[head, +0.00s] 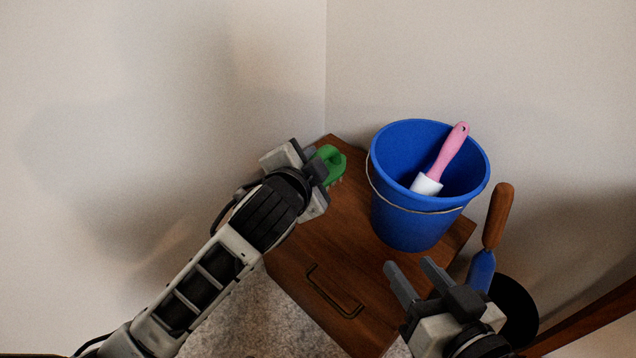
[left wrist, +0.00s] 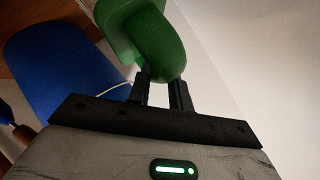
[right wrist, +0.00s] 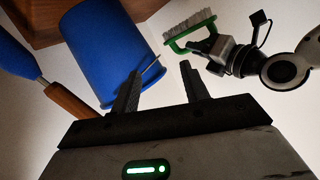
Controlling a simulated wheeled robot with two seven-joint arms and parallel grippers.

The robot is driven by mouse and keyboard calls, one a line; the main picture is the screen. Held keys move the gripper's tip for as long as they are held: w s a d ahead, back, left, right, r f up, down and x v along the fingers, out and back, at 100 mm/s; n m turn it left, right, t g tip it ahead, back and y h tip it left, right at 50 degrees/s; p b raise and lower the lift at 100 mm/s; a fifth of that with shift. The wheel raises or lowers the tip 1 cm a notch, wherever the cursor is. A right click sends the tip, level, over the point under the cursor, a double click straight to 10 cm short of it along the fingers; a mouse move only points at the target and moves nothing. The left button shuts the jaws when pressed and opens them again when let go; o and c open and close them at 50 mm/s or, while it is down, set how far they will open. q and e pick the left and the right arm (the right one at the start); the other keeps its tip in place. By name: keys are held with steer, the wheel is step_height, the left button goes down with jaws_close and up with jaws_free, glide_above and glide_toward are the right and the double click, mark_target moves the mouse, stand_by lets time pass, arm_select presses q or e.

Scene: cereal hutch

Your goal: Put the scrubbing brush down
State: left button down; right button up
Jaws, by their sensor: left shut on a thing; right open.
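The green scrubbing brush (head: 331,159) is at the back left corner of the wooden cabinet top (head: 325,240). My left gripper (head: 314,160) is shut on it; the fingers also show closed on its green body in the left wrist view (left wrist: 160,85). The right wrist view shows its pale bristles (right wrist: 190,33) on the side away from the gripper. Whether the bristles touch the cabinet top I cannot tell. My right gripper (head: 418,280) is open and empty, over the front right side of the cabinet.
A blue bucket (head: 408,225) with a wire handle stands on the cabinet to the right of the brush. A pink-handled tool (head: 450,155) leans inside it. A blue tool with a wooden handle (head: 497,215) stands in a black container (head: 515,310) at right. Walls close off the back.

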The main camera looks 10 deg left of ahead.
arm_select(q)
steer(key=w+a+f+b, duration=0.1)
steer(key=w+f+b, duration=0.1)
steer(key=f, duration=0.1)
steer(key=w+a+f+b, duration=0.1)
steer(key=w+f+b, duration=0.1)
steer(key=w+f, duration=0.1)
steer(key=w+a+f+b, duration=0.1)
steer(key=w+f+b, duration=0.1)
steer(key=w+f, duration=0.1)
steer(key=shift+a+f+b, duration=0.1)
steer(key=shift+f+b, duration=0.3)
steer(key=shift+f, duration=0.35)
arm_select(e)
steer(key=r+t+y, duration=0.1)
steer(key=w+r+t+y, duration=0.1)
steer(key=r, duration=0.1)
steer(key=w+r+t, duration=0.1)
steer(key=r, duration=0.1)
steer(key=shift+w+a+y, duration=0.1)
steer(key=shift+a+y, duration=0.3)
arm_select(q)
steer(key=shift+s+f, duration=0.1)
steer(key=shift+f, duration=0.05)
arm_select(e)
steer(key=shift+f, duration=0.1)
arm_select(q)
steer(key=c, duration=1.3)
jaws_free()
